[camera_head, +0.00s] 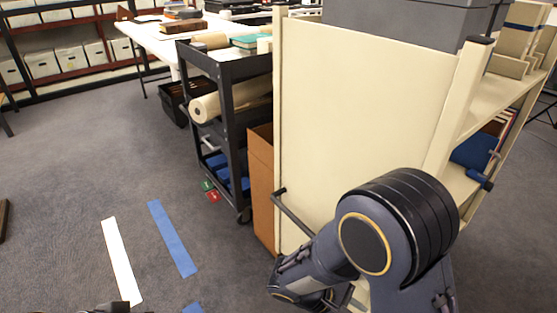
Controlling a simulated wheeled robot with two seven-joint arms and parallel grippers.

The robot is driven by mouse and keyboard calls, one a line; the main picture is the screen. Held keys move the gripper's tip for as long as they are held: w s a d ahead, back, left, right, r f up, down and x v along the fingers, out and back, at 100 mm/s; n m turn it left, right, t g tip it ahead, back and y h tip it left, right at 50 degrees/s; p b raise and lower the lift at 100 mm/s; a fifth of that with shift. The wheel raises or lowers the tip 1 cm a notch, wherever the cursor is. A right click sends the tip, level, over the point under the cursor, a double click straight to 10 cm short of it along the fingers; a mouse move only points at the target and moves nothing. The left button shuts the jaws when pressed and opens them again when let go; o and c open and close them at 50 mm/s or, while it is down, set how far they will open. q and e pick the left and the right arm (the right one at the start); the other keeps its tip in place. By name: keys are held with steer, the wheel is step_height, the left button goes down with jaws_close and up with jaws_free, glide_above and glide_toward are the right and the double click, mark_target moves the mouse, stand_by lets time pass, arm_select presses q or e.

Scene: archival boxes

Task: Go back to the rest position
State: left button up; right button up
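My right arm fills the lower right, its large dark joint with a gold ring in front of a cream shelf cart (350,110). The arm's forearm bends left and down along the cart's lower end. I cannot make out the fingers of my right gripper. A small dark piece shows at the bottom left edge, too cut off to identify. No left gripper fingers show. The task names no object, and I see nothing held.
A black utility cart (227,70) with a paper roll (205,107) stands left of the cream cart. A brown panel (262,180) stands between them. White tape (122,262) and blue tape (172,240) mark the carpet. Open floor lies left; shelves with boxes (42,64) stand behind.

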steer(key=s+d+r+m+t+y, duration=0.2)
steer(key=s+r+m+t+y, duration=0.1)
steer(key=s+r+m+y, duration=0.35)
steer(key=s+d+r+m+t+y, duration=0.25)
steer(key=r+m+y, duration=0.25)
steer(key=r+y, duration=0.3)
step_height(320, 180, up, 38)
steer(key=h+p, duration=0.1)
steer(key=p, duration=3.6)
steer(key=shift+a+t, duration=0.25)
steer(key=shift+t, duration=0.2)
steer(key=shift+h, duration=0.25)
